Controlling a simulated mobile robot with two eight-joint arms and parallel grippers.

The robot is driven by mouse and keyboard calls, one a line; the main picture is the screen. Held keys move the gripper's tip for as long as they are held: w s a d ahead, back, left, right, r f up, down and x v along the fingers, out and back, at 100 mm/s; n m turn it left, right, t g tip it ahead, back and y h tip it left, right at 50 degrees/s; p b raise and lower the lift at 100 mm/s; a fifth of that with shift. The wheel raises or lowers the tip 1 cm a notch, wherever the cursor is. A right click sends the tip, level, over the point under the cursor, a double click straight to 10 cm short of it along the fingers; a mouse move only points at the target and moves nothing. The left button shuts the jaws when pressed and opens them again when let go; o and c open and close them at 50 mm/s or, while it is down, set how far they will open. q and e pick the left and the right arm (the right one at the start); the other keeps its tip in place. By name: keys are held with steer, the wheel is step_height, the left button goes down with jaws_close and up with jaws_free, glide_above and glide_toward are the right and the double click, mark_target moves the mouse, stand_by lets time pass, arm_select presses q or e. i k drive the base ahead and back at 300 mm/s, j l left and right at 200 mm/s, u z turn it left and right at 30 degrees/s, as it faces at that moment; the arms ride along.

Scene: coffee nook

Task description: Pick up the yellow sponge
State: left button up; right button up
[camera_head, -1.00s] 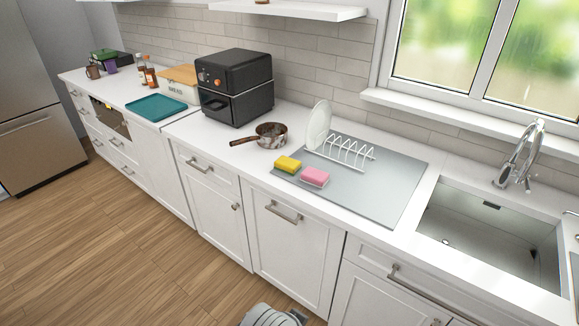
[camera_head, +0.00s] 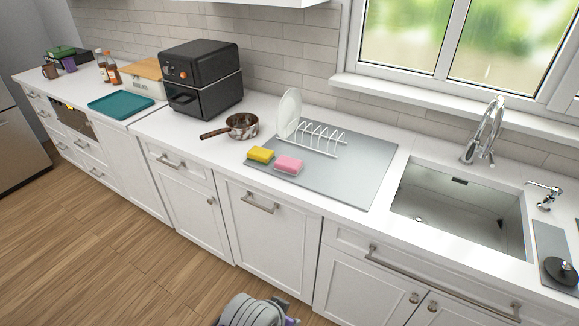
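The yellow sponge (camera_head: 260,154) lies on the front left corner of a grey drying mat (camera_head: 352,181) on the white counter. A pink sponge (camera_head: 289,164) lies close beside it on the right. Neither gripper shows in the head view. A grey rounded part of my own body is at the bottom edge, well in front of the counter.
A white dish rack (camera_head: 318,138) with an upright plate (camera_head: 289,112) stands behind the sponges. A pan (camera_head: 241,126) is to the left, its handle pointing left. A black air fryer (camera_head: 202,80) stands further left. The sink (camera_head: 459,207) is to the right.

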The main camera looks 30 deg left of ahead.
mark_target(256, 154)
steer(key=u, duration=1.25)
steer(key=z, duration=1.6)
steer(key=u, duration=1.15)
steer(key=i+j+z, duration=0.15)
steer(key=z, duration=0.2)
steer(key=i+j+z, duration=0.1)
steer(key=z, duration=0.25)
steer(key=i+j+z, duration=0.1)
steer(key=j+z, duration=0.25)
